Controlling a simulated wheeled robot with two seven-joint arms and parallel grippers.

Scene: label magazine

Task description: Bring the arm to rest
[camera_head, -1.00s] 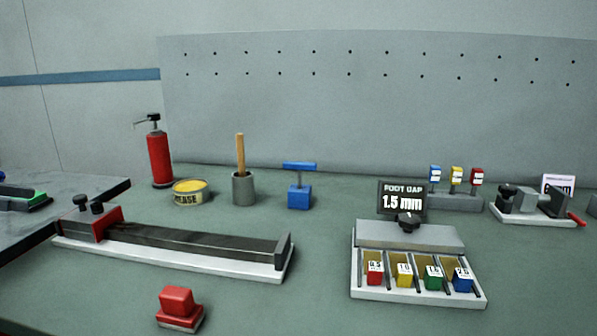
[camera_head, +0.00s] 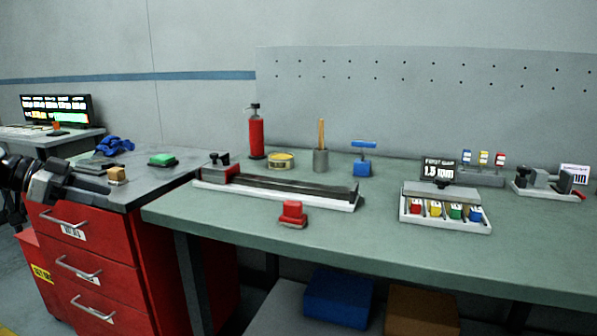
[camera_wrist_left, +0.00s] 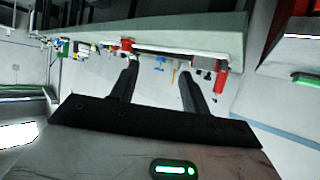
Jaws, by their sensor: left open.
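My left gripper (camera_head: 84,183) shows at the left edge of the head view, in front of the red drawer cabinet's top. In the left wrist view its two dark fingers (camera_wrist_left: 158,80) stand apart with nothing held between them. The workbench (camera_wrist_left: 215,25) shows beyond the fingers, apart from them. My right gripper is in neither view.
The red drawer cabinet (camera_head: 85,255) has a small tan block (camera_head: 117,175) and a green item (camera_head: 162,160) on top. The green bench (camera_head: 370,235) carries a long rail fixture (camera_head: 285,188), a red block (camera_head: 292,214) and a tray (camera_head: 445,222).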

